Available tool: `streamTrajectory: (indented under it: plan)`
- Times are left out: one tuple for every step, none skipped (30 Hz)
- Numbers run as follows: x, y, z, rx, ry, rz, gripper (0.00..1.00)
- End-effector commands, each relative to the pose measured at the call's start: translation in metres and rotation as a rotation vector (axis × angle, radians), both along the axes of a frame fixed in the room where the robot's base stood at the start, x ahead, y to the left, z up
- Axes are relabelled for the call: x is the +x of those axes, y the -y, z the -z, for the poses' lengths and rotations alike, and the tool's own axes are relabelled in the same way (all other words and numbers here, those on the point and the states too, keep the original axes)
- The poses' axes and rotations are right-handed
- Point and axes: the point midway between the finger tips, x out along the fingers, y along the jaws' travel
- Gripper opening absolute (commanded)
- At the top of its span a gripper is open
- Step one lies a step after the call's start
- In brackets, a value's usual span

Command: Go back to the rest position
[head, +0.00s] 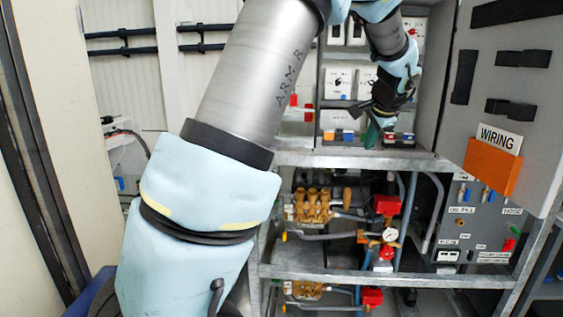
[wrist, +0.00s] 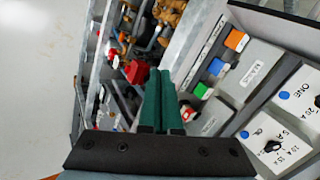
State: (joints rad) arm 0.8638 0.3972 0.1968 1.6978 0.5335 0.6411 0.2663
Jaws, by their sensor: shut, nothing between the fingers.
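My gripper (head: 371,136) is up in front of the switch compartment of the metal rack in the head view. In the wrist view its two green fingers (wrist: 158,98) lie side by side, closed, with nothing held between them. The fingertips are in front of the lower edge of the compartment, near a row of coloured switches (wrist: 209,78). I cannot tell whether they touch anything. My arm crosses the left and upper part of the head view.
The rack's shelf edge (head: 350,160) runs below the gripper. Under it are brass pumps (head: 313,205), red valve parts (head: 387,206) and a gauge. A panel door with a WIRING label (head: 499,139) stands at right. White switch boxes (wrist: 278,137) are close to the fingers.

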Motion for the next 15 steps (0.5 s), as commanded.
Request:
streamTrajectory:
  plan:
    - [-0.002,-0.025,0.008,-0.020,-0.031,-0.052,0.00]
    - [-0.005,-0.039,0.014,-0.036,-0.052,-0.087,0.00]
    - [-0.009,-0.059,0.022,-0.061,-0.080,-0.139,0.00]
    - [-0.014,-0.077,0.029,-0.080,-0.105,-0.183,0.00]
    - [-0.021,-0.095,0.036,-0.104,-0.129,-0.232,0.00]
    - [-0.031,-0.121,0.046,-0.136,-0.165,-0.305,0.00]
    - [-0.041,-0.139,0.053,-0.162,-0.192,-0.363,0.00]
    - [-0.051,-0.157,0.061,-0.189,-0.216,-0.421,0.00]
    - [-0.067,-0.180,0.070,-0.224,-0.248,-0.501,0.00]
    - [-0.079,-0.196,0.077,-0.250,-0.270,-0.561,0.00]
    - [-0.092,-0.212,0.083,-0.277,-0.290,-0.623,0.00]
    - [-0.110,-0.230,0.092,-0.309,-0.316,-0.701,0.00]
    - [-0.124,-0.243,0.098,-0.333,-0.332,-0.759,0.00]
    - [-0.137,-0.254,0.103,-0.355,-0.347,-0.814,0.00]
    - [-0.154,-0.266,0.109,-0.380,-0.365,-0.881,0.00]
